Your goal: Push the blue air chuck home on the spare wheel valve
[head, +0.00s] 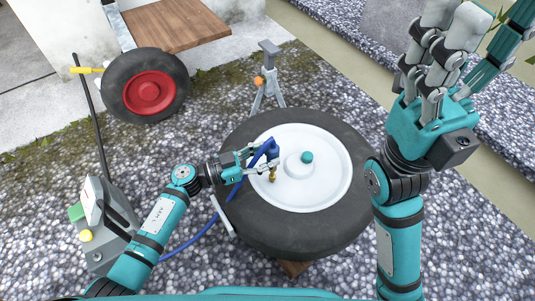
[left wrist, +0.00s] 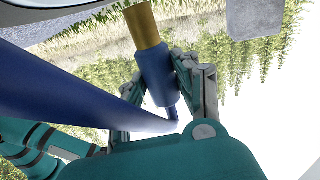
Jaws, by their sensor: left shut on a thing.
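The spare wheel (head: 330,185) lies flat, with a black tyre, a white disc and a teal cap (head: 307,157) on its hub. My left gripper (head: 262,158) is shut on the blue air chuck (head: 271,150) over the left part of the disc. The chuck's brass end (head: 272,175) points down towards the disc. In the left wrist view the chuck (left wrist: 157,75) sits between the fingers, its brass end (left wrist: 142,25) clear of them. I cannot make out the valve or whether the brass end touches it. My right gripper (head: 440,70) is raised at the right, fingers spread and empty.
A blue hose (head: 195,238) runs along the wheel's left side towards a grey machine (head: 105,225) at the lower left. A jack stand (head: 267,80) stands behind the wheel. A red-hubbed wheel (head: 150,92) and wooden board (head: 175,25) are at the upper left.

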